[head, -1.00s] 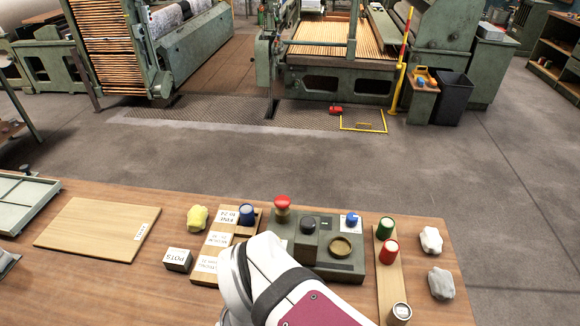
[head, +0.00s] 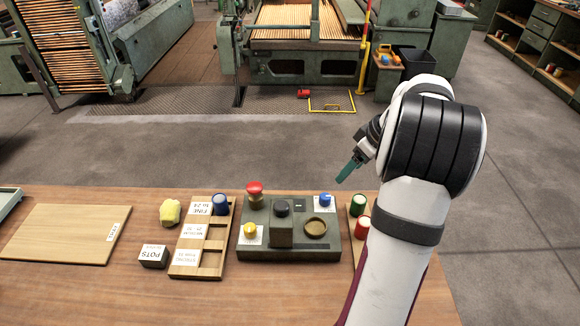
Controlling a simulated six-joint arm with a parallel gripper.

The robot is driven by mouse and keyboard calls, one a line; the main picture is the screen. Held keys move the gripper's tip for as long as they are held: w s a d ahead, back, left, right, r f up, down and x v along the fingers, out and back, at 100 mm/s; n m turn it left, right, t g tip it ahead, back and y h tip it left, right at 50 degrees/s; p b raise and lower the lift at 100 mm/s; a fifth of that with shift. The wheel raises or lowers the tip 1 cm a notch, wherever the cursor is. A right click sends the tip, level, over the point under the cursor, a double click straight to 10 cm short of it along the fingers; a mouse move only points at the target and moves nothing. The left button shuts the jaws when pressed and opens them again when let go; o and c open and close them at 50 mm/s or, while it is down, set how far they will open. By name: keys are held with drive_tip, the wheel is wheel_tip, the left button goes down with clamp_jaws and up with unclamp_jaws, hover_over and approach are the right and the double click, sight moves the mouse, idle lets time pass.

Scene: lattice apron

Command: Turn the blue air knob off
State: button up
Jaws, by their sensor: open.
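The blue air knob (head: 325,200) sits on a white label plate at the back right of the grey-green control box (head: 290,250). The box also carries a red mushroom button (head: 255,192), a black knob on a raised block, a yellow button (head: 250,230) and a round brass-coloured dish (head: 316,227). My gripper (head: 347,172) hangs above and slightly right of the blue knob in the picture, apart from it, its teal fingertips pointing down and left. It is open and looks empty; the gap between its fingers is hard to see. The knob is not covered.
Left of the box stand a wooden rack (head: 198,262) with a blue pot (head: 221,204), a POTS block (head: 153,256) and a yellow lump (head: 170,212). Green (head: 358,204) and red (head: 362,228) pots stand to the right, close to my arm. A wooden board (head: 66,233) lies far left.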

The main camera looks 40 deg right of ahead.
sight(326, 196)
drive_tip(key=x, duration=1.5)
drive_tip(key=shift+a, duration=0.15)
clamp_jaws()
